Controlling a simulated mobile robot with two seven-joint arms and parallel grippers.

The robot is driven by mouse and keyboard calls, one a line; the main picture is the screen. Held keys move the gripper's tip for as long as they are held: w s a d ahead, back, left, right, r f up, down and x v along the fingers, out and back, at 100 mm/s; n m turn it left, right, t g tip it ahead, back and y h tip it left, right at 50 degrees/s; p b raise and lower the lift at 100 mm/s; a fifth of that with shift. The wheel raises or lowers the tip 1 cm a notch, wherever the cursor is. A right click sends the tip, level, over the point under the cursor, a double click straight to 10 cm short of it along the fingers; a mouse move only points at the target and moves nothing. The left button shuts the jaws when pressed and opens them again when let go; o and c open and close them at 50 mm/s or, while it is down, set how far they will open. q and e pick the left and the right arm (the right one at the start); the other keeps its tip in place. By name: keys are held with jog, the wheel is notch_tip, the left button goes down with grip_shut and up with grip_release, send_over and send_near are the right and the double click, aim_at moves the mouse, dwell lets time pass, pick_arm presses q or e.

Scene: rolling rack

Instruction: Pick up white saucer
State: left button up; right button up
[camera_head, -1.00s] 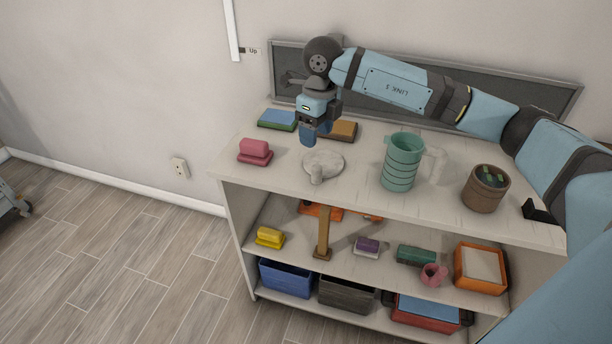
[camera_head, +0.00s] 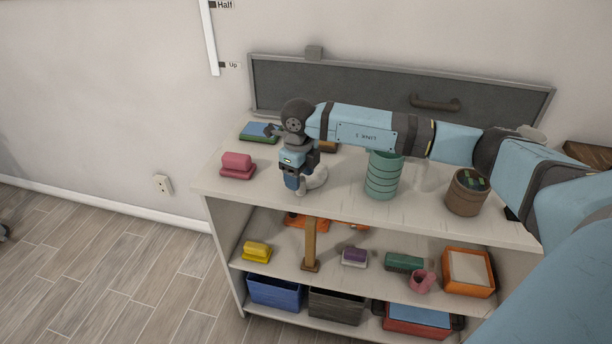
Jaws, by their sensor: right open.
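The white saucer (camera_head: 316,179) is a pale, roundish piece on the top of the rack, near its front left. My right gripper (camera_head: 296,187) points down over the saucer's left side and hides much of it. Its blue fingertips are at or just above the saucer; I cannot tell whether they touch it. The gripper is open and nothing is lifted. My left gripper is not in view.
A pink block (camera_head: 237,164) stands left of the gripper, with a blue and green block (camera_head: 260,132) behind. A grey framed panel (camera_head: 370,84) is behind the rack top.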

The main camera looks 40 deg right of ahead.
notch_tip(320, 180, down, 2)
jog(key=shift+f, duration=0.2)
grip_shut()
jog(key=shift+r, duration=0.1)
